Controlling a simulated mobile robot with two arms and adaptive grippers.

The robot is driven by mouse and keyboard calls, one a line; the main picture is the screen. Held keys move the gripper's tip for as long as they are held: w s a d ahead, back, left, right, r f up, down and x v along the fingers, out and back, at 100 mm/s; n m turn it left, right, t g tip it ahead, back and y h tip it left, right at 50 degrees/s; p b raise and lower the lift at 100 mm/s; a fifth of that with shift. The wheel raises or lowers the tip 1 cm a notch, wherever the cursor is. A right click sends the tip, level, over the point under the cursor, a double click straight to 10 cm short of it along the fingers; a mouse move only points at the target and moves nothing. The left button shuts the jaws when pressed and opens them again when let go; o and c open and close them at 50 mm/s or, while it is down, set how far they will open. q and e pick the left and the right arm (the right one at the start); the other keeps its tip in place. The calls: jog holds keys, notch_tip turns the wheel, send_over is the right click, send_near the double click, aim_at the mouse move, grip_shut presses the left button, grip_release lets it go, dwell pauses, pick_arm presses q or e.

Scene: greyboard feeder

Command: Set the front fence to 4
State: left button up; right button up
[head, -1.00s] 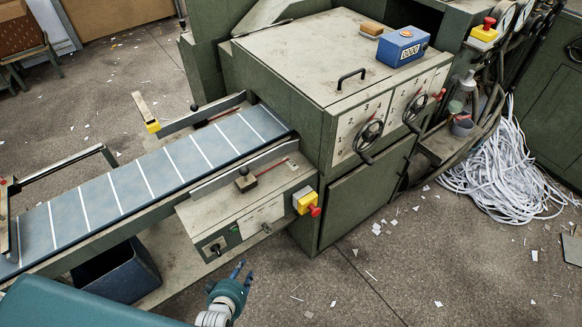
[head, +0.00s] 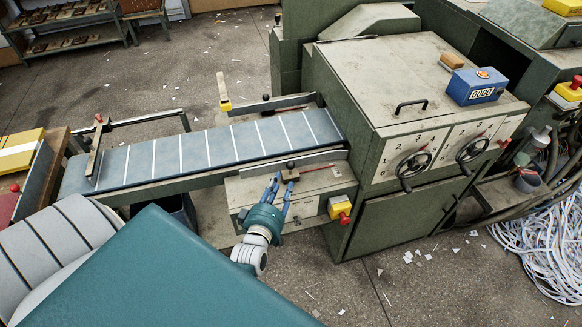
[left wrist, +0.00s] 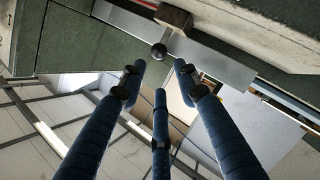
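The front fence (head: 250,174) is a grey metal rail along the near side of the blue belt. A block with a black ball knob (head: 290,164) sits at it, with a red strip (head: 318,168) to its right. My left gripper (head: 280,184) is at the near edge of the fence box, its blue fingers pointing up toward the block. In the left wrist view the fingers (left wrist: 159,72) are spread and empty, with the black knob (left wrist: 159,51) just beyond their tips. I cannot tell whether they touch it. No scale figures for the fence are readable. My right gripper is not in view.
The belt (head: 205,148) has white cross lines. A yellow box with a red button (head: 340,208) juts from the fence box's right end. Two handwheels (head: 413,166) are on the green machine's front. A blue counter (head: 476,86) sits on top.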

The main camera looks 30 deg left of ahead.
aim_at(289, 168)
pick_arm(q)
jog(key=b+x, duration=0.1)
jog(key=x, duration=0.2)
jog(key=b+x, duration=0.2)
jog(key=x, duration=0.1)
jog(key=b+x, duration=0.2)
jog(key=x, duration=0.1)
jog(key=shift+f, duration=0.3)
jog(key=shift+w+a+b, duration=0.1)
jog(key=shift+w+b, duration=0.4)
jog(key=shift+b, duration=0.05)
jog(key=shift+a, duration=0.1)
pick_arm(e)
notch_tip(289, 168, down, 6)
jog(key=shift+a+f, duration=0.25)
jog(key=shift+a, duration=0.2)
pick_arm(q)
grip_shut()
